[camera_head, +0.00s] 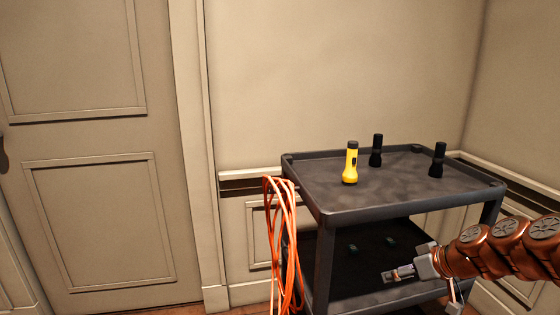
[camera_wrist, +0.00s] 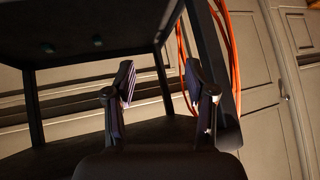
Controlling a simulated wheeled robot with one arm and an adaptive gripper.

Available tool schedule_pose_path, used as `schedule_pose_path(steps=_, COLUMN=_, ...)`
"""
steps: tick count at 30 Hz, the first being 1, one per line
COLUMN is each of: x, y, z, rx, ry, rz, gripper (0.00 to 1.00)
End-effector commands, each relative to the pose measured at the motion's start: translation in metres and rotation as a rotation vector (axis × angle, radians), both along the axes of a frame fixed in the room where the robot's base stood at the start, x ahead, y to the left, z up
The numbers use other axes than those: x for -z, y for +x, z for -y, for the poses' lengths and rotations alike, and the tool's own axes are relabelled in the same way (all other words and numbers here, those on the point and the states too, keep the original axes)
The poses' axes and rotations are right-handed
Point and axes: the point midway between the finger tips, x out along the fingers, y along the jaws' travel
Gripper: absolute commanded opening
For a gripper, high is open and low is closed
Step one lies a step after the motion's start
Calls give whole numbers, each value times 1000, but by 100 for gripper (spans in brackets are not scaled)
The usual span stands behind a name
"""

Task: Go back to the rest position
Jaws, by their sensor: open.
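My gripper (camera_head: 398,273) is at the right in the head view, in front of the cart at about the height of the space under its top. In the wrist view my gripper (camera_wrist: 160,85) is open, with a clear gap between its two fingers and nothing held. My copper-coloured arm reaches in from the right edge of the head view. A dark grey cart (camera_head: 345,216) stands in the corner; its dark underside and legs show in the wrist view.
On the cart top stand a yellow flashlight (camera_head: 350,166) and two black flashlights (camera_head: 376,151) (camera_head: 438,160), all upright. An orange cable (camera_head: 280,225) hangs at the cart's left side. A closed door (camera_head: 95,140) is at the left. The wall (camera_head: 330,70) is close behind the cart.

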Motion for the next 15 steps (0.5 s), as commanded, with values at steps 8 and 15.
schedule_pose_path(steps=8, x=-85, y=-78, z=-93, rx=-87, ry=-36, rz=-232, gripper=55)
schedule_pose_path(steps=15, x=-132, y=-159, z=-129, rx=-58, ry=-121, rz=-442, gripper=55)
